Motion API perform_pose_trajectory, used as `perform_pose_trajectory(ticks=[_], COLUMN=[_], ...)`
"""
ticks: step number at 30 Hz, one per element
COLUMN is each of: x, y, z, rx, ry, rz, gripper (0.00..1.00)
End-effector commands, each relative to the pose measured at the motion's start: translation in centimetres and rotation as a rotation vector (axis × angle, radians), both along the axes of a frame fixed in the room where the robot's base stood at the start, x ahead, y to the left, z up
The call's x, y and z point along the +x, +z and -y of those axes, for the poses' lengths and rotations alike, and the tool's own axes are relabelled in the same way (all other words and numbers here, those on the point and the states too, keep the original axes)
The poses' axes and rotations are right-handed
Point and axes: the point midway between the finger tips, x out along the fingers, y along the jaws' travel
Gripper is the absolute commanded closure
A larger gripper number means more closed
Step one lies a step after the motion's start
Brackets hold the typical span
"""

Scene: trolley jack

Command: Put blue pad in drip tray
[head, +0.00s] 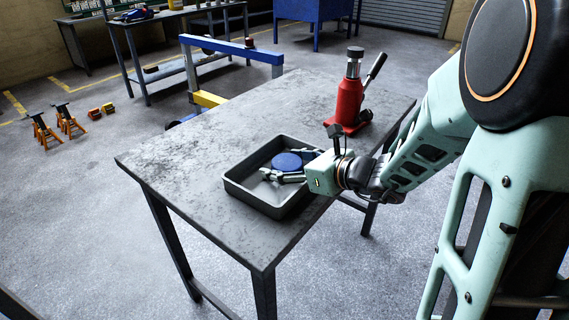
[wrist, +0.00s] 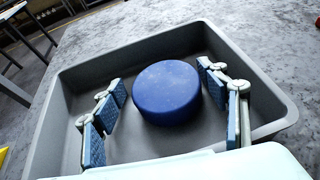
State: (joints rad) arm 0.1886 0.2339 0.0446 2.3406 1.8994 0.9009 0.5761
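The blue pad (wrist: 167,92) is a thick round disc lying inside the grey drip tray (wrist: 262,75). In the head view the blue pad (head: 287,161) shows inside the rectangular drip tray (head: 238,186) on the table. My gripper (head: 277,167) reaches in over the tray's right side. In the wrist view my gripper (wrist: 160,93) is open, its blue-padded fingers on either side of the pad. A gap shows between the left finger and the pad; the right finger is close to it, and I cannot tell whether they touch.
The grey table (head: 190,150) has free room left of and behind the tray. A red bottle jack (head: 350,98) stands at the table's far right. A blue and yellow frame (head: 232,52) stands on the floor behind, with orange stands (head: 68,121) further left.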

Motion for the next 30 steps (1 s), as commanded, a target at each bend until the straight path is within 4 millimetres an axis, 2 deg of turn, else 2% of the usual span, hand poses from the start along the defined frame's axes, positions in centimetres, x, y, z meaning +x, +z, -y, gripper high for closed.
perform_pose_trajectory(ticks=[5,10,21,30], x=[-0.1,-0.1,-5.3,-7.7], y=[-0.4,0.7,3.9,5.1], z=[0.2,0.2,5.6,7.9], rx=[-0.002,-0.002,-0.001,0.0], ry=[-0.005,-0.006,-0.007,-0.004], rz=[-0.009,-0.009,-0.003,-0.003], gripper=[0.31,0.31,0.31,0.31])
